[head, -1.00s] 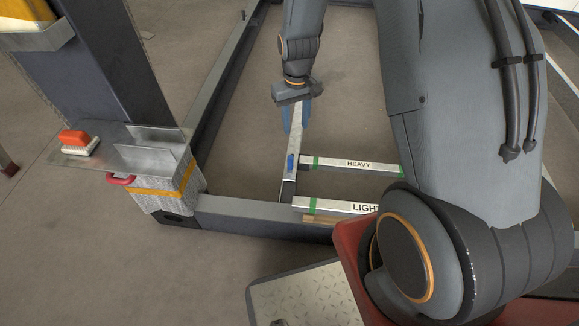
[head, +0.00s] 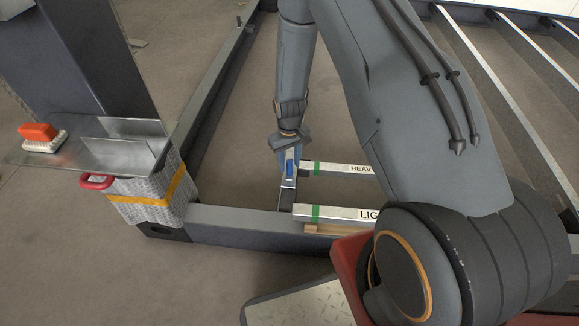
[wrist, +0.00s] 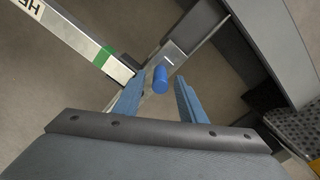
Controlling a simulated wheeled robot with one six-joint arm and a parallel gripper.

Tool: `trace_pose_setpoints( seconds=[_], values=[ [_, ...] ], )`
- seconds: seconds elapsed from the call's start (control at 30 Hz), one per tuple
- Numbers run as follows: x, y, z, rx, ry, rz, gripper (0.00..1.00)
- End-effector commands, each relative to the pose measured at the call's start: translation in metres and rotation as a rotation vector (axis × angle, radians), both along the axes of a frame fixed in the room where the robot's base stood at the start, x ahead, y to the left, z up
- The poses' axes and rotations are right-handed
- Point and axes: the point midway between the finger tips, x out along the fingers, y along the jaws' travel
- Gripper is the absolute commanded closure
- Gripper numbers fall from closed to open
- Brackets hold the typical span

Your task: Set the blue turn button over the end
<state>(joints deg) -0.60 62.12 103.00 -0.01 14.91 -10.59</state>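The blue turn button (head: 290,167) stands on a narrow metal bar (head: 287,196) beside the green-banded end of the bar marked HEAVY (head: 338,169). In the wrist view the button (wrist: 160,79) lies ahead between my two blue fingers. My gripper (wrist: 158,92) is open, its fingers on either side of the button. I cannot tell whether they touch it. The HEAVY bar (wrist: 78,42) with its green band runs to the upper left in the wrist view. In the head view my gripper (head: 289,158) is at the button, and its fingertips are partly hidden.
A second bar marked LIGHT (head: 338,213) lies nearer, above a wooden strip. A dark frame beam (head: 240,220) runs in front of the bars. At left a metal tray (head: 85,145) holds an orange brush (head: 40,137), above a wrapped post with a red handle (head: 97,181).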

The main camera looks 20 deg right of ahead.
Motion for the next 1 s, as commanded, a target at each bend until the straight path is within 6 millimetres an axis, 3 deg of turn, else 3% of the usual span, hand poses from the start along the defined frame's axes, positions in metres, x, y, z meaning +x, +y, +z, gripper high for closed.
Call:
trace_pose_setpoints(
  seconds=[0.13,0.47,0.7,1.0],
  values=[
    [0.000,0.000,-0.015,0.000,0.000,0.000,0.63],
    [0.000,0.000,-0.017,0.000,-0.001,0.000,0.63],
    [0.000,0.000,-0.017,0.000,-0.001,0.000,1.00],
    [0.000,0.003,-0.017,0.000,0.000,0.014,1.00]
  ],
)
